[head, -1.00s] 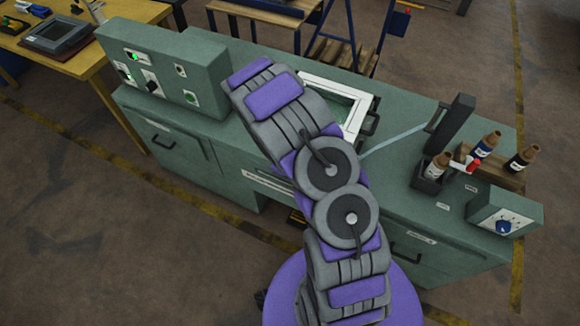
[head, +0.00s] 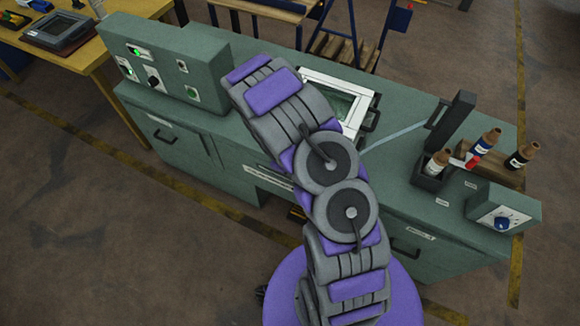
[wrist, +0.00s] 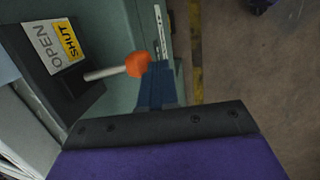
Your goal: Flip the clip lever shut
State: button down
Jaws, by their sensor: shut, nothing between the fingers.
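The clip lever shows in the wrist view as a pale metal rod (wrist: 104,73) with an orange knob (wrist: 138,64) at its end. It sticks out to the right from a dark block (wrist: 75,88) that bears a label (wrist: 55,45) reading OPEN and SHUT, with SHUT on yellow. In the head view my arm hides the gripper and the lever.
A white frame (head: 311,77) lies on the green bench (head: 222,150). A control box (head: 165,62) stands at the bench's left end. Several bottles (head: 487,142), a dark post (head: 452,120) and a small dial box (head: 503,208) stand at the right. The floor in front is clear.

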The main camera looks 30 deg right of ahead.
jog(key=s+a+r+p, duration=0.2)
jog(key=a+r, duration=0.4)
jog(key=r, duration=0.5)
jog(key=shift+s+a, duration=0.15)
jog(key=shift+s, duration=0.05)
jog(key=shift+a+r, duration=0.1)
jog(key=shift+a, duration=0.3)
